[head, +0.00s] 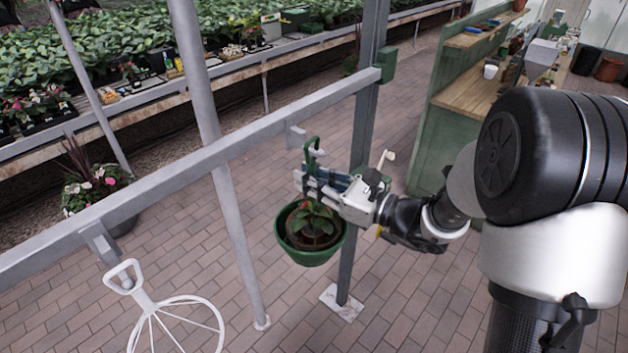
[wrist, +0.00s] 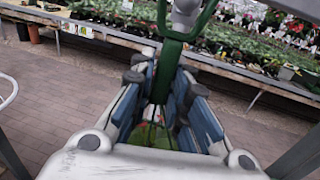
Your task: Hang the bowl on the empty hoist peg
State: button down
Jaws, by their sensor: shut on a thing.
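The green bowl (head: 290,245) holds a leafy plant and hangs upright below my gripper (head: 308,180) in the head view. My gripper is shut on its green hanger (head: 311,146), whose hooked top rises above the fingers. In the wrist view the hanger (wrist: 168,60) runs up between the fingers (wrist: 166,82). The empty peg (head: 296,135) sticks out from the grey rail, close beside the hook's top. It also appears as a grey stub (wrist: 186,12) at the top of the wrist view. I cannot tell whether the hook touches it or is over it.
The grey rail (head: 190,170) crosses the view, with upright posts (head: 235,220) below it. A white wire hanger (head: 150,300) is at the other peg (head: 100,241), lower left. Plant benches stand behind, and a green-sided workbench (head: 430,145) to the right.

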jog(key=shift+w+a+r, duration=0.1)
jog(key=shift+w+a, duration=0.1)
jog(key=shift+a, duration=0.05)
dwell(0.5)
jog(key=shift+w+a+f+b, duration=0.1)
jog(key=shift+f+b, duration=0.65)
jog(key=shift+f, duration=0.05)
